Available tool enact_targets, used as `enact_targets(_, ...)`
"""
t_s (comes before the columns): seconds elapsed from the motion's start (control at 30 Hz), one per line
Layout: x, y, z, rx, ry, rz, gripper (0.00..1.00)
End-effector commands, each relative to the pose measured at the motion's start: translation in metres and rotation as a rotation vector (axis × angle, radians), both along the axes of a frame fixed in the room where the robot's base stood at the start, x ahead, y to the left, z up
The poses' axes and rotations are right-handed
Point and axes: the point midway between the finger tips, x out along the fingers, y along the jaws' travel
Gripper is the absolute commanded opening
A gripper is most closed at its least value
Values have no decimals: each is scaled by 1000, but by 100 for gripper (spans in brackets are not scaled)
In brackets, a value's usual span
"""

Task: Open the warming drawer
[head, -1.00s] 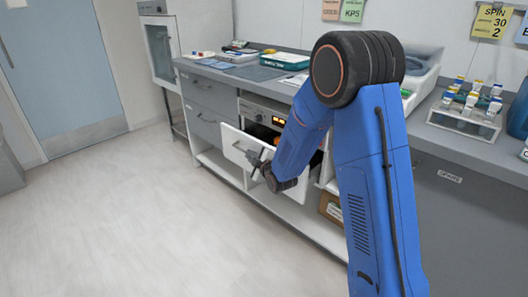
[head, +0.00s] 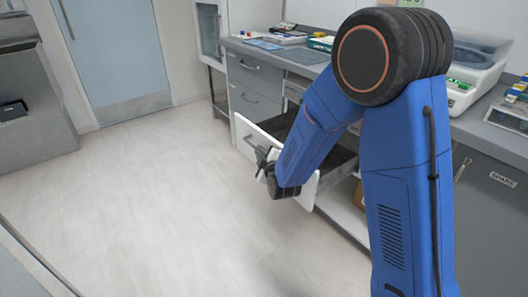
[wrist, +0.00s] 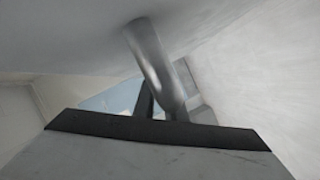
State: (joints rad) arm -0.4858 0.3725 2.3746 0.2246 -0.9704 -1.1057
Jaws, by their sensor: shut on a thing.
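The warming drawer (head: 251,131) has a white front and stands pulled well out from the counter. Its dark inside shows behind the front. My gripper (head: 264,158) is at the outer face of the front, shut on the drawer's handle. In the wrist view the grey metal handle (wrist: 158,68) runs down between the dark fingers of my gripper (wrist: 165,115). My arm hides the right part of the drawer and most of the warmer's panel.
The counter (head: 290,60) carries trays and a white device (head: 478,65). Grey drawers (head: 255,88) are left of the warming drawer. An open shelf lies below. The floor (head: 160,200) in front is clear. A grey cabinet (head: 35,110) stands far left.

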Motion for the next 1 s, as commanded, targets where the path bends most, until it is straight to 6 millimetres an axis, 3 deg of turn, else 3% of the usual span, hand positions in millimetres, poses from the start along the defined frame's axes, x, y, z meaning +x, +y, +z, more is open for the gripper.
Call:
enact_targets(0.3, -1, 0, -1, -1, 2, 0, 0)
enact_targets(0.33, -1, 0, -1, -1, 2, 0, 16)
enact_targets(0.4, -1, 0, -1, -1, 2, 0, 30)
enact_targets(0.77, -4, -1, 1, 0, 0, 0, 30)
enact_targets(1.0, -34, -10, 8, 0, 0, 0, 30)
